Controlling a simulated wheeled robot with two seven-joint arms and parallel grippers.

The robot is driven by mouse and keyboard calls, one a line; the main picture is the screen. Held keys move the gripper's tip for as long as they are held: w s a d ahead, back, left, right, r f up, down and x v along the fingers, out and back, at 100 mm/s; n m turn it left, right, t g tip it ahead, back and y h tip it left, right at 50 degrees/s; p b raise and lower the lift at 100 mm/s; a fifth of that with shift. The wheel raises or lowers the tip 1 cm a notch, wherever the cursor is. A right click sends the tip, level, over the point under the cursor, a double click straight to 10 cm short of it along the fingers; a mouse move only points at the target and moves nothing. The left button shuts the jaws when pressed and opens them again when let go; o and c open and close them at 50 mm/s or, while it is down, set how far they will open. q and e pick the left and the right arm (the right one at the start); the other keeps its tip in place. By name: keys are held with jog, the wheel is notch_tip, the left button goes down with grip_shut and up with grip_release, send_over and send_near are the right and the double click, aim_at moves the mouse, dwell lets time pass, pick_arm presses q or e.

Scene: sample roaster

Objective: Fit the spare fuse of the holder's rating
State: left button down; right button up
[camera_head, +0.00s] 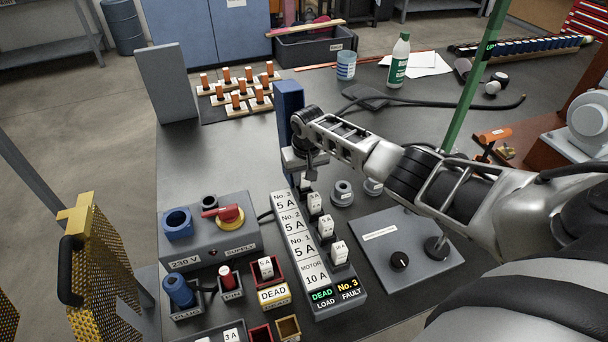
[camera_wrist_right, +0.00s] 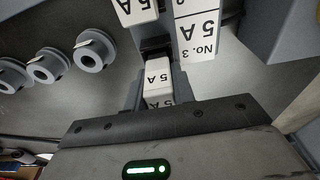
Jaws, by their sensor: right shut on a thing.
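The fuse board carries a label strip (camera_head: 297,240) reading No. 3 5 A, No. 2 5 A, No. 1 5 A and Motor 10 A. Its display (camera_head: 337,294) reads DEAD LOAD and No. 3 FAULT. White fuse carriers (camera_head: 326,227) stand in a row beside the labels. My right gripper (camera_head: 304,171) is over the far, No. 3 end. In the right wrist view it is shut on a white carrier (camera_wrist_right: 158,76) marked 5 A, beside the No. 3 label (camera_wrist_right: 199,40) and a dark slot (camera_wrist_right: 155,50). How deep the carrier sits cannot be told. My left gripper is out of view.
A supply box (camera_head: 210,240) with a red switch handle stands left. In front are a red tray (camera_head: 279,271) holding a 5 A piece, a yellow DEAD block (camera_head: 274,295) and small bins. A blue block (camera_head: 289,100) stands behind the gripper.

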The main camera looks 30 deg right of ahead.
jog(key=shift+f+b, duration=0.55)
jog(key=shift+f, duration=0.3)
jog(key=shift+r+p, duration=1.3)
jog(key=shift+p, duration=0.05)
